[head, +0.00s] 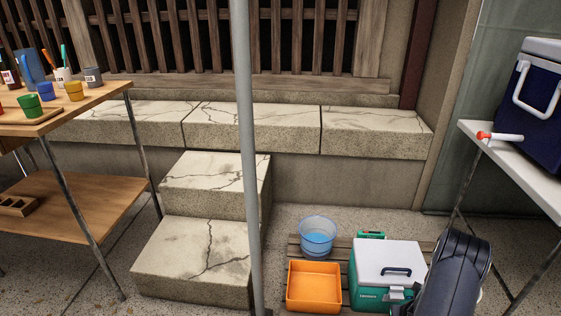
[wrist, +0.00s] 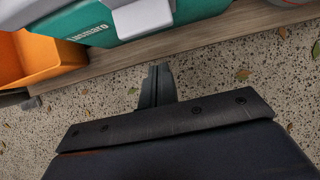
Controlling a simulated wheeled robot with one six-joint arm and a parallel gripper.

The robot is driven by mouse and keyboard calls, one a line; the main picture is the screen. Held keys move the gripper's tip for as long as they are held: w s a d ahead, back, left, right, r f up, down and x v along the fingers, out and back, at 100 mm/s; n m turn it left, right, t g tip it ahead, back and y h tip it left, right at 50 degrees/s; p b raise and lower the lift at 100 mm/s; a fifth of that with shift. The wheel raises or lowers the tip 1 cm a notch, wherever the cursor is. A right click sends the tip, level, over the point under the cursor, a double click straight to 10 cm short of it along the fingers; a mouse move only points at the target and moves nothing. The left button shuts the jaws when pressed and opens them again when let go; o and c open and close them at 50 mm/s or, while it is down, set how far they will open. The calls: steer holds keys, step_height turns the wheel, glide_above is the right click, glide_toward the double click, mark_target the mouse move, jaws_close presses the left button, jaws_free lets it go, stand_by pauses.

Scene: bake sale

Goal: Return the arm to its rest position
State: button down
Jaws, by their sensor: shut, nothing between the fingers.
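My gripper (wrist: 158,72) shows in the wrist view with its two dark fingers together and nothing between them. It is over speckled stone floor (wrist: 215,95), in front of a low wooden slat platform (wrist: 120,80). In the head view my dark arm (head: 455,275) is folded low at the bottom right, partly in front of the green and white cooler (head: 385,262). The fingers are hidden in the head view.
An orange bin (head: 314,285) and a blue bucket (head: 318,236) stand left of the cooler. A grey pole (head: 246,130) rises mid-view beside stone steps (head: 195,250). A wooden table (head: 100,95) is at left; a white table (head: 515,160) bears a blue cooler (head: 545,110) at right.

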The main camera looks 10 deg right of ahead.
steer(key=shift+d+f+b, duration=0.1)
steer(key=shift+f+b, duration=0.35)
steer(key=shift+f, duration=0.2)
steer(key=shift+t, duration=0.3)
steer(key=shift+r, duration=0.1)
